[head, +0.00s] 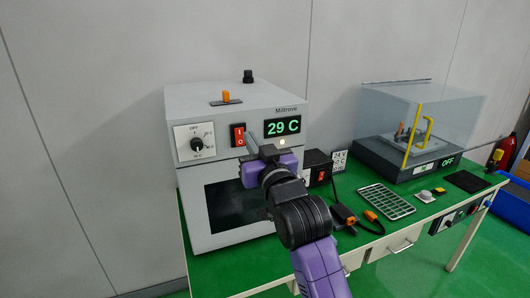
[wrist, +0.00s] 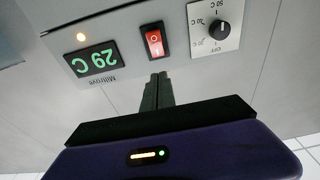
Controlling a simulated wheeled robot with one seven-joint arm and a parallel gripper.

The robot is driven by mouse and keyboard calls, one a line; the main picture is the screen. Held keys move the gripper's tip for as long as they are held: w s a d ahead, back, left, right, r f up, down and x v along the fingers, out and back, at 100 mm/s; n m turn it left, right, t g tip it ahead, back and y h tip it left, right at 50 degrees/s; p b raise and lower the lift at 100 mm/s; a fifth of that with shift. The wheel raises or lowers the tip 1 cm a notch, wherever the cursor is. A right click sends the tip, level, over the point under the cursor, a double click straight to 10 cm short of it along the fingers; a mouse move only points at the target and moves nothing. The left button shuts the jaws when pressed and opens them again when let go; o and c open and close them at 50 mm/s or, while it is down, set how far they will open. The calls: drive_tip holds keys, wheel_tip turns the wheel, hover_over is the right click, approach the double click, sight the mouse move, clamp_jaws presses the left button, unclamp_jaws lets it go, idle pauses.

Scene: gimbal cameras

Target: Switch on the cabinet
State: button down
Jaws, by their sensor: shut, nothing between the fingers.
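The cabinet (head: 245,97) is a pale grey box with a dark window, standing at the left of the green table. Its display (head: 283,127) reads 29 C, and a small lamp (head: 283,142) below it glows. The red rocker switch (head: 238,135) sits left of the display; it also shows in the wrist view (wrist: 154,41), which is upside down. A dial (head: 196,144) is at the panel's left. My gripper (wrist: 159,77) is shut and empty, its fingertips close to the switch. I cannot tell whether they touch the panel.
A black power box (head: 318,167), a cable with an orange-marked connector (head: 371,216) and a wire rack (head: 386,202) lie right of the cabinet. A clear-covered machine (head: 415,125) stands farther right. An orange-topped item (head: 226,97) is on the cabinet's top.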

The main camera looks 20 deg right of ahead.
drive_tip(key=s+r+b, duration=0.1)
drive_tip(key=s, duration=0.6)
drive_tip(key=shift+s+r, duration=0.15)
drive_tip(key=shift+s, duration=0.25)
drive_tip(key=shift+r, duration=0.1)
drive_tip(key=s+f+g, duration=0.1)
drive_tip(key=s+f, duration=0.8)
drive_tip(key=s, duration=0.6)
drive_tip(key=s+f+g, duration=0.2)
drive_tip(key=s+f, duration=0.8)
drive_tip(key=s, duration=0.5)
drive_tip(key=s+f+g, duration=0.2)
drive_tip(key=s+f, duration=0.7)
drive_tip(key=s, duration=0.6)
drive_tip(key=shift+s+d+f, duration=0.15)
